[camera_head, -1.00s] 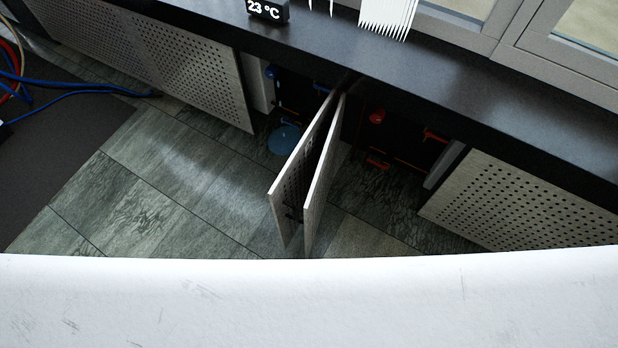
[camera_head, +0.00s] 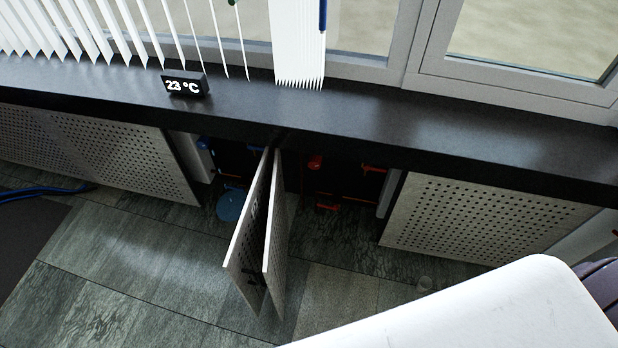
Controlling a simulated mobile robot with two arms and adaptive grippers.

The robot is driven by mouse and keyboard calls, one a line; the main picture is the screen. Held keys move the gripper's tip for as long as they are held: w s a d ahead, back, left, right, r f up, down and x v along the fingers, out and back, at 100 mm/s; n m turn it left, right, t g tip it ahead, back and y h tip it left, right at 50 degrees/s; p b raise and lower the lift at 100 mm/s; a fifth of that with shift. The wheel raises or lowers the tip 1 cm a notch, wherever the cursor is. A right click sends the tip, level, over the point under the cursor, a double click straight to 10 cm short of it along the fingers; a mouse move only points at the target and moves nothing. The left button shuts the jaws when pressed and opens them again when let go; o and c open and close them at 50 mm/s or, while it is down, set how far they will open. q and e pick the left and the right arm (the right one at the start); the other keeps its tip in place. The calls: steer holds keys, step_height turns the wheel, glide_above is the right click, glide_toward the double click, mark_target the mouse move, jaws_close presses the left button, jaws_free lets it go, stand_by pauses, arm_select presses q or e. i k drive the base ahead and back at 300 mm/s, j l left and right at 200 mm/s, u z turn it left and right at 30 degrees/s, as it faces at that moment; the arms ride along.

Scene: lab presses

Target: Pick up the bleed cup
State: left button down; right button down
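Neither of my grippers shows in the head view.
Two perforated doors (camera_head: 247,247) (camera_head: 274,245) stand open, jutting out from under the dark sill (camera_head: 380,125). Red fittings (camera_head: 315,161) show in the dark recess. A perforated panel (camera_head: 470,215) closes the right side. A 23 °C display (camera_head: 185,84) stands on the sill.

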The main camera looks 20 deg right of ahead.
mark_target(425, 283)
steer(key=z, duration=2)
